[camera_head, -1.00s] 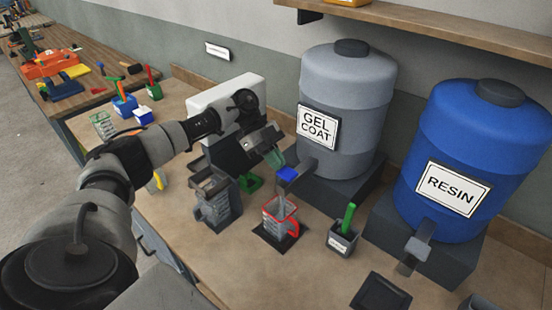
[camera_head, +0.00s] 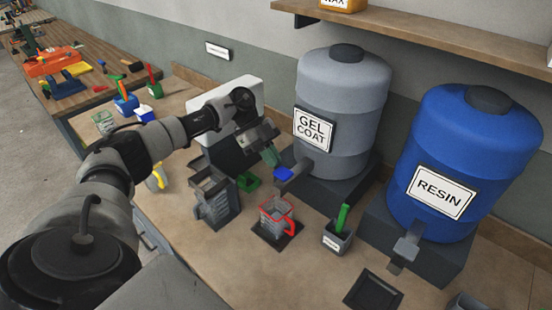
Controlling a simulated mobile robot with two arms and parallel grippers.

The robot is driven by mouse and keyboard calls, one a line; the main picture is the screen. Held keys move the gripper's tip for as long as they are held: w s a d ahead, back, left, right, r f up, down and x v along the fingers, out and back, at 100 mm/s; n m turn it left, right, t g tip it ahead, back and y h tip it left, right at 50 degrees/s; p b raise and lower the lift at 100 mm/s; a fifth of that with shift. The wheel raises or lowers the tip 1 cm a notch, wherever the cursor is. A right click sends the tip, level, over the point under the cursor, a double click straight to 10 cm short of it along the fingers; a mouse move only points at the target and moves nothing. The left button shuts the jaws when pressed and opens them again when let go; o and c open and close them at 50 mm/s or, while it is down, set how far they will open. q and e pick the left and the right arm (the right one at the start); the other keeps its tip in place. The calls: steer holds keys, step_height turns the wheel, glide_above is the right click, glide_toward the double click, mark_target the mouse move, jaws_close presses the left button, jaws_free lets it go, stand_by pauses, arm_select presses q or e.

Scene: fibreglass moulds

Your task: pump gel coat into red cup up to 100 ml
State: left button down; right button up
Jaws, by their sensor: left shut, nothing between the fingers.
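The grey gel coat drum (camera_head: 341,95) stands on a dark base at the back of the bench, with a white "GEL COAT" label. Its tap has a blue handle (camera_head: 284,174) at the lower left. The clear cup with a red rim and red handle, the red cup (camera_head: 277,215), stands upright on a dark square pad (camera_head: 268,240), below and in front of the tap. The liquid level in it is too small to read. My left gripper (camera_head: 270,155) is shut and empty, just up and left of the blue handle, apparently apart from it. My right gripper is out of view.
A blue resin drum (camera_head: 464,160) with a tap stands at the right. A grey measuring cup (camera_head: 214,200) is left of the red cup. A small container (camera_head: 338,238) with a green handle stands to its right. A dark tray (camera_head: 373,291) lies in front. A shelf (camera_head: 440,38) overhangs the drums.

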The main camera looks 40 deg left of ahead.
arm_select(q)
steer(key=b+v, duration=0.3)
steer(key=v, duration=0.6)
steer(key=shift+a+r, duration=0.15)
steer(key=shift+a, duration=0.15)
steer(key=shift+w, duration=0.15)
stand_by(1.0)
